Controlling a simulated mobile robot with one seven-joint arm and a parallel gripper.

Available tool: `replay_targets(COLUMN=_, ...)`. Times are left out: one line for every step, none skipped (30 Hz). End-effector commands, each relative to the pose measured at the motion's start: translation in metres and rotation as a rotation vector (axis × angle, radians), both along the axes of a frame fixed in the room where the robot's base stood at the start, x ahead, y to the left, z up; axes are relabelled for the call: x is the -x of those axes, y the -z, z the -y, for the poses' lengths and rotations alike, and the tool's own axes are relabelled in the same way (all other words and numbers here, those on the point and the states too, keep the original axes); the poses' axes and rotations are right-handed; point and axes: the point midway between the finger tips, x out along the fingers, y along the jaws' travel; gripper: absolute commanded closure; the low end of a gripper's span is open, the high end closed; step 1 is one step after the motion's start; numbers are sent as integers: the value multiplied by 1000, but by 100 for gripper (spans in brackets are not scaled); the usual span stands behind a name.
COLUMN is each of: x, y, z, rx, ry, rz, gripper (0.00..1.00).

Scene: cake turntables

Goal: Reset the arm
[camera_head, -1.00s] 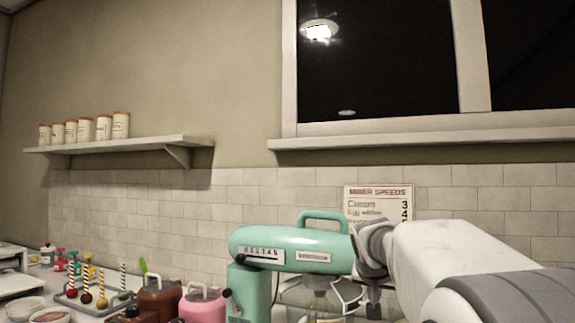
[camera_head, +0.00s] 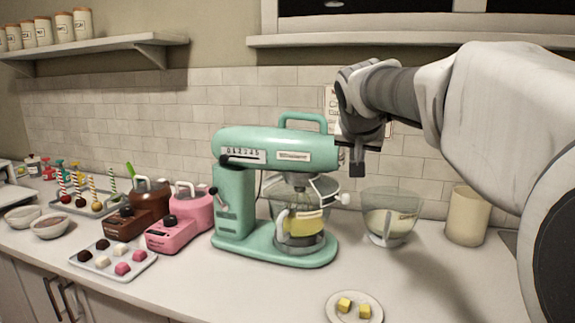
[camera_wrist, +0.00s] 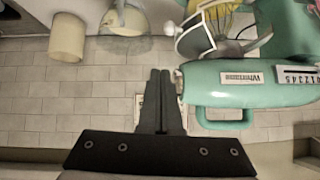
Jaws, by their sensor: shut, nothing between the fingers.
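My gripper (camera_head: 358,170) hangs from my raised arm at the right of the head view, just right of the mixer's head. In the wrist view my gripper (camera_wrist: 159,75) has its two dark fingers together with nothing between them. The mint-green stand mixer (camera_head: 270,150) stands on the counter with a glass bowl (camera_head: 300,222) of yellow contents under its head. The mixer also shows upside down at the right of the wrist view (camera_wrist: 225,92), beside the fingers. From the head view I cannot tell whether fingers and mixer touch.
A glass bowl (camera_head: 390,215) and a beige canister (camera_head: 467,216) stand right of the mixer. A plate (camera_head: 335,311) with yellow cubes is in front. Pink (camera_head: 184,222) and brown (camera_head: 128,222) machines and a tray of sweets (camera_head: 92,267) stand left. The tiled wall (camera_head: 110,110) is behind.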

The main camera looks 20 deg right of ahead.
Motion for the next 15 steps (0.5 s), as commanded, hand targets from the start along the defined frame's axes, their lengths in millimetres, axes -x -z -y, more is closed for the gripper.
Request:
replay_targets(x=5, y=-6, z=-2, rx=-2, ry=0, rz=2, gripper=100)
replay_targets(x=7, y=-8, z=-3, rx=-2, ry=-1, rz=3, gripper=100)
replay_targets(x=9, y=-10, z=-5, rx=-2, ry=0, rz=2, gripper=100)
replay_targets(x=11, y=-11, z=-5, rx=-2, ry=1, rz=1, gripper=100)
replay_targets(x=13, y=-12, z=-6, rx=-1, ry=0, rz=1, gripper=100)
replay_targets(x=15, y=-12, z=-7, rx=-3, ry=-4, rz=-1, gripper=100)
replay_targets(x=18, y=-11, z=-9, rx=-7, ry=-9, rz=-6, gripper=100)
replay_targets(x=21, y=-8, z=-12, rx=-11, ry=-18, rz=-12, gripper=100)
replay_targets(x=28, y=-4, z=-16, rx=-19, ry=-35, rz=-23, gripper=100)
replay_targets(x=35, y=2, z=-21, rx=-26, ry=-50, rz=-35, gripper=100)
replay_targets(x=42, y=8, z=-26, rx=-33, ry=-71, rz=-48, gripper=100)
replay_targets(x=54, y=17, z=-36, rx=-45, ry=-104, rz=-70, gripper=100)
replay_targets(x=65, y=25, z=-44, rx=-54, ry=-132, rz=-87, gripper=100)
replay_targets(x=76, y=34, z=-53, rx=-60, ry=-163, rz=-105, gripper=100)
replay_targets(x=92, y=46, z=-66, rx=-68, ry=-207, rz=-129, gripper=100)
